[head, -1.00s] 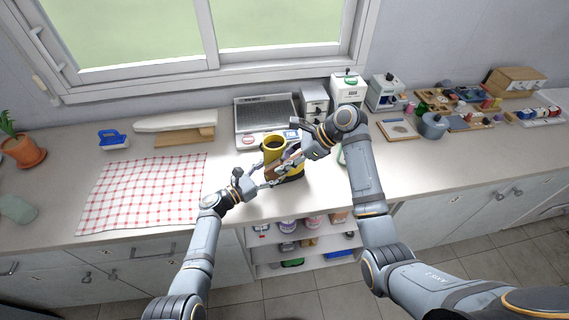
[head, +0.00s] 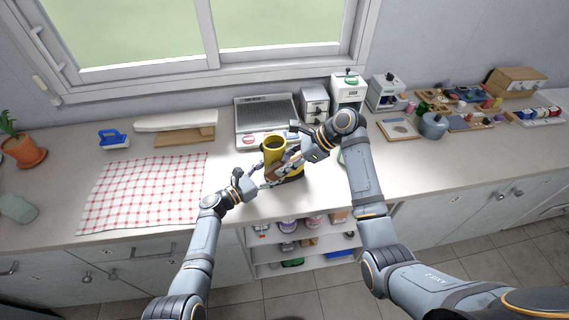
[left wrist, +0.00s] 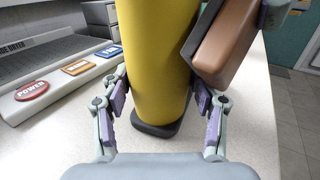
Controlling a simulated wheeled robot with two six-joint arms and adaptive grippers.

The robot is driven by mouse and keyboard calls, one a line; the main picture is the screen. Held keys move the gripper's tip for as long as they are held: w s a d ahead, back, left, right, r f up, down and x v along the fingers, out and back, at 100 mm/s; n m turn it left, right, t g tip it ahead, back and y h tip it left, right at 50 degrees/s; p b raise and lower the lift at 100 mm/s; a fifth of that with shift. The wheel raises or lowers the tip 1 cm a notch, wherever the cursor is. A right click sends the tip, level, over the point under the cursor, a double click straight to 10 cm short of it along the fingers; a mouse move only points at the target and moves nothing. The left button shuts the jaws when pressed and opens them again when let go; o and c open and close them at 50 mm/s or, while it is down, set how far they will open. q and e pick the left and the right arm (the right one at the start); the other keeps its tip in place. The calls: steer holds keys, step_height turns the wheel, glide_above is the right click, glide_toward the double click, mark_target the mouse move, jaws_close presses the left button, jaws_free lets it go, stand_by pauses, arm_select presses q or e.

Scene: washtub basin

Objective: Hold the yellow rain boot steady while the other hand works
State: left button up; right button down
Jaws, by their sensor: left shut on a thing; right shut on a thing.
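The yellow rain boot (head: 273,148) stands upright on the counter, its dark opening facing up. In the left wrist view the boot (left wrist: 155,55) fills the middle, with a dark sole at the bottom. My left gripper (head: 262,181) is shut on the boot, with purple-padded fingers on both sides low on its shaft. My right gripper (head: 292,160) is shut on a brown block-like tool (head: 274,173), held against or very close to the boot's front right. The tool also shows in the left wrist view (left wrist: 225,42), tilted, with a dark layer towards the boot.
A grey grated appliance (head: 264,113) with coloured buttons stands just behind the boot. White machines (head: 347,90) are at the back right. A red checked cloth (head: 145,190) covers the left counter, with a blue brush (head: 113,139) behind it. Open shelves (head: 305,245) lie below the front edge.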

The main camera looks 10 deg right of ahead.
steer(key=shift+s+r, duration=0.1)
steer(key=shift+r, duration=0.8)
steer(key=shift+f, duration=0.6)
steer(key=s, duration=0.3)
steer(key=shift+s, duration=0.4)
steer(key=shift+w, duration=1.8)
steer(key=shift+w, duration=0.25)
